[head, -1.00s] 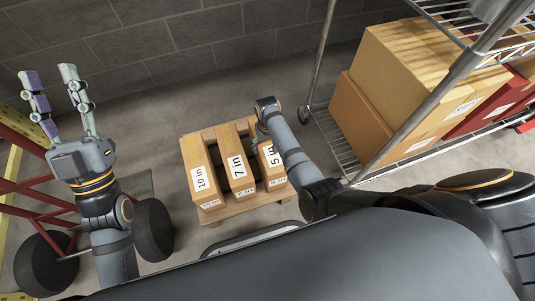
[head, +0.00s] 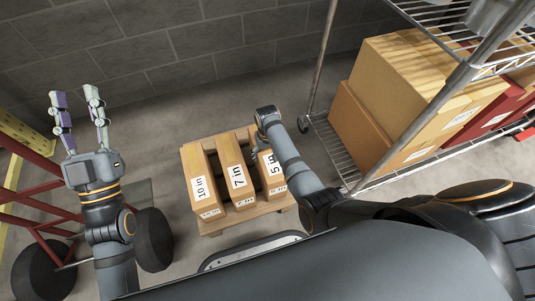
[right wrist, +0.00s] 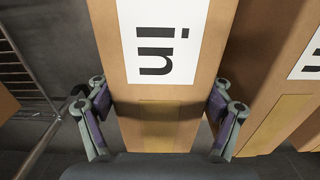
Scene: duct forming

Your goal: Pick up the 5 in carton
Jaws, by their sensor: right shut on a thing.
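The 5 in carton (head: 276,187) is a tan box with a white label at the right end of a row on a wooden pallet. My right arm covers part of it in the head view. In the right wrist view the carton (right wrist: 158,125) fills the middle, with "in" readable on its label. My right gripper (right wrist: 160,92) is shut on it, one finger on each side. In the head view my right gripper (head: 259,143) is largely hidden behind its wrist. I cannot tell whether the carton is clear of the pallet. My left gripper (head: 75,95) is open, empty and raised at the left.
The 7 in carton (head: 231,156) and 10 in carton (head: 194,160) stand beside it on the pallet (head: 216,226). A wire shelf (head: 345,160) with large boxes (head: 410,80) stands close on the right. A red frame with black wheels (head: 153,235) is at left.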

